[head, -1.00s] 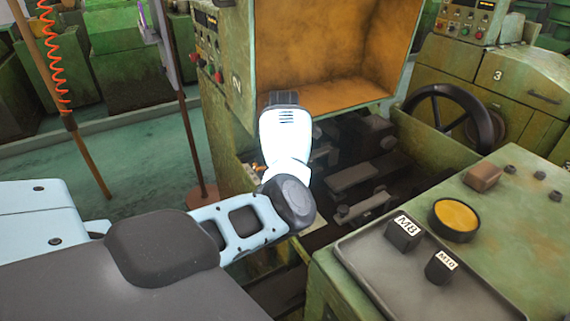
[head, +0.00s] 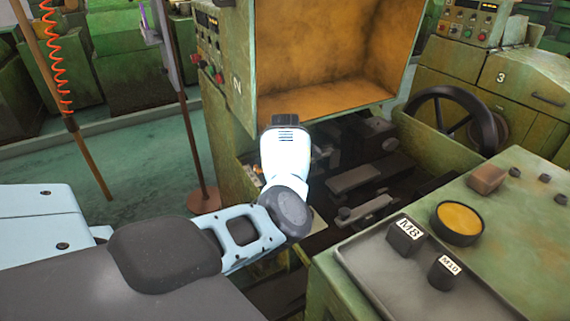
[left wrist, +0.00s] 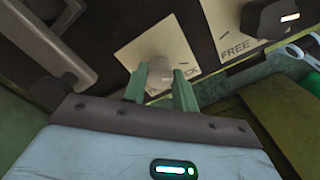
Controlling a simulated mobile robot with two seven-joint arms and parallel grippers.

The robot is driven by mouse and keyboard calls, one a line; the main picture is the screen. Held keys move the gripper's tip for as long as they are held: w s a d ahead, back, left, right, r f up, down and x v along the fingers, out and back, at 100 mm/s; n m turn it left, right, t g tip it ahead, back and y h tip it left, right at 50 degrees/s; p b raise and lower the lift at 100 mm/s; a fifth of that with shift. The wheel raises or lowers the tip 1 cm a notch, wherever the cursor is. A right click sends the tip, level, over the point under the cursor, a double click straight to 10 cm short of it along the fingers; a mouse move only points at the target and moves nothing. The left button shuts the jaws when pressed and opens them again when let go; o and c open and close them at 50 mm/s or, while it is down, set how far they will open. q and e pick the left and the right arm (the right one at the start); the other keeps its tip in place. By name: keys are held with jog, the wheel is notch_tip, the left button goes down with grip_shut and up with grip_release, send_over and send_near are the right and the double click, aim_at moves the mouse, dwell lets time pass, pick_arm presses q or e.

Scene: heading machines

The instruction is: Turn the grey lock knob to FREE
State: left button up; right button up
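The grey knob (left wrist: 159,70) shows in the left wrist view, on a pale plate (left wrist: 133,52) with lettering ending in "CK", partly covered by a finger. A second pale plate (left wrist: 225,20) to its right reads "FREE" and has a black knob (left wrist: 270,17) with a white mark beside it. My left gripper (left wrist: 160,78) has its two green fingers apart, one on each side of the grey knob. I cannot tell whether they touch it. In the head view my left arm hides the knob and fingers. My right gripper is not in view.
A grey bar-like part (left wrist: 58,48) lies left of the plates. In the head view are an orange-lined machine opening (head: 330,55), a black handwheel (head: 450,120), and a tray (head: 385,275) with blocks marked M8 (head: 405,236) and M10 (head: 444,272).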

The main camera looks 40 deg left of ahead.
pick_arm(q)
jog(key=c, duration=0.3)
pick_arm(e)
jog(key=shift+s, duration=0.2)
